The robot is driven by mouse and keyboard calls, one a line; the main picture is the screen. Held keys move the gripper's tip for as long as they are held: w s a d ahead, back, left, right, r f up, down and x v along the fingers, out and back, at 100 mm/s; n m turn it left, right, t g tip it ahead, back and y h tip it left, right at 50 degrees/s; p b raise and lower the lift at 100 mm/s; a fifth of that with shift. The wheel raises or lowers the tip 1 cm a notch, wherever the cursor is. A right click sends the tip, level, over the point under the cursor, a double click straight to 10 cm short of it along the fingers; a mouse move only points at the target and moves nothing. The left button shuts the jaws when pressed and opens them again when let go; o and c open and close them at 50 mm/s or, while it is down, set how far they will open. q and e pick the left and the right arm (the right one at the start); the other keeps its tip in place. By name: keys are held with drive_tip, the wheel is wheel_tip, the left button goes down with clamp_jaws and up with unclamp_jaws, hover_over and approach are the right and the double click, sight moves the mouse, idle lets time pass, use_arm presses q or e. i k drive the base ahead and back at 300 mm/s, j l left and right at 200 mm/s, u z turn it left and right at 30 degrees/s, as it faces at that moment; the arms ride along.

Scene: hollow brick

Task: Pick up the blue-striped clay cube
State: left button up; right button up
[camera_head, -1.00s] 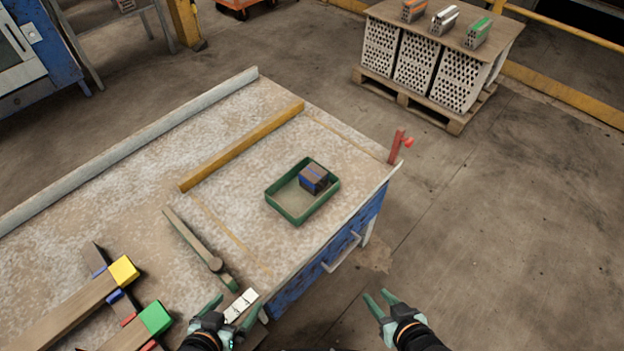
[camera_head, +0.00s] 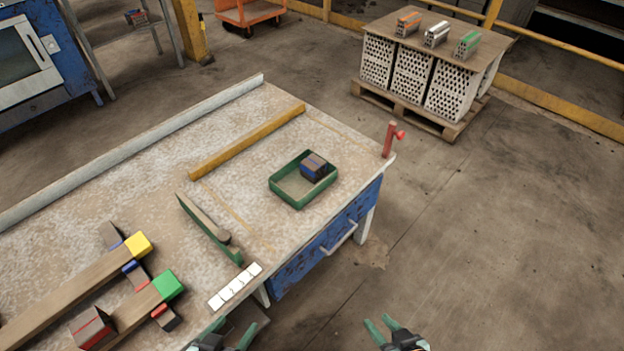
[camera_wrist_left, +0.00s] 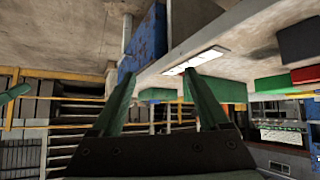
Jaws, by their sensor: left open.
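The blue-striped clay cube (camera_head: 313,166) is dark brown with a blue band. It sits inside the green tray (camera_head: 297,203), in its back right part, on the worktable. My left gripper (camera_head: 236,329) is open and empty at the bottom of the head view, by the table's front edge and well short of the tray. In the left wrist view its two fingers (camera_wrist_left: 158,78) are spread with nothing between them. My right gripper (camera_head: 379,320) has its fingers apart and empty, over the floor to the right of the table. The cube does not show in the wrist view.
A red-striped dark block (camera_head: 92,327) and wooden bars with yellow (camera_head: 138,244) and green (camera_head: 168,284) ends lie at left. A long green-edged tool (camera_head: 210,230), a white tile strip (camera_head: 235,286) and a yellow rail (camera_head: 247,142) are on the table. A red post (camera_head: 390,140) stands at the corner.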

sight(313, 169)
drive_tip(key=l+u, duration=0.15)
drive_tip(key=u, duration=0.3)
drive_tip(key=l+u, duration=0.15)
drive_tip(key=u, duration=0.3)
drive_tip(key=i+l+u, duration=0.1)
drive_tip(key=l+u, duration=0.15)
drive_tip(key=l, duration=0.2)
drive_tip(key=l+u, duration=0.2)
drive_tip(key=l, duration=0.25)
